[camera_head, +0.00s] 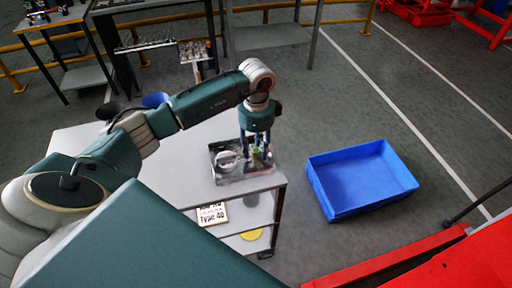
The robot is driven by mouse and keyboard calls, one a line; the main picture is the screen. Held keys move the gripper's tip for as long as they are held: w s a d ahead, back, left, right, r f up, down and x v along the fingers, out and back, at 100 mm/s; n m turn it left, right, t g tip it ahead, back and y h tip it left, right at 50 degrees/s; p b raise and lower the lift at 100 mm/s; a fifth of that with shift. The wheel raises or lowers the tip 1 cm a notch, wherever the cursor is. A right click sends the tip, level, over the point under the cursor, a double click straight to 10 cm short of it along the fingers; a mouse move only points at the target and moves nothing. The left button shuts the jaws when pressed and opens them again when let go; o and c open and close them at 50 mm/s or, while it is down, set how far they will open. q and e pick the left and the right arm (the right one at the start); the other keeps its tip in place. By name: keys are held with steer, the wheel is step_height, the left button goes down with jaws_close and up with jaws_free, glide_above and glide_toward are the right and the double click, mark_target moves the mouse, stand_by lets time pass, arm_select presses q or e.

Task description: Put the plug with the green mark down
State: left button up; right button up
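My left gripper (257,150) points down over a grey metal tray (230,178) at the right end of the white table. A small green-marked piece, which looks like the plug (257,153), shows between or just behind its fingertips. The view is too small to tell whether the fingers grip it, or whether it touches the tray. A round silver part (228,160) lies in the tray, left of the gripper. My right gripper is not in view.
The white table (185,158) is mostly bare left of the tray. An empty blue bin (362,180) stands on the floor to the right. A "Type 40" sign (212,214) and a yellow disc (251,235) are on the lower shelf. Red metalwork (440,265) fills the bottom right.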

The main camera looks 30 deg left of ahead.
mark_target(256, 151)
arm_select(q)
steer(key=shift+r, duration=0.25)
steer(key=shift+w+r, duration=0.1)
steer(key=shift+r, duration=0.25)
step_height(256, 151, up, 11)
steer(key=b, duration=0.3)
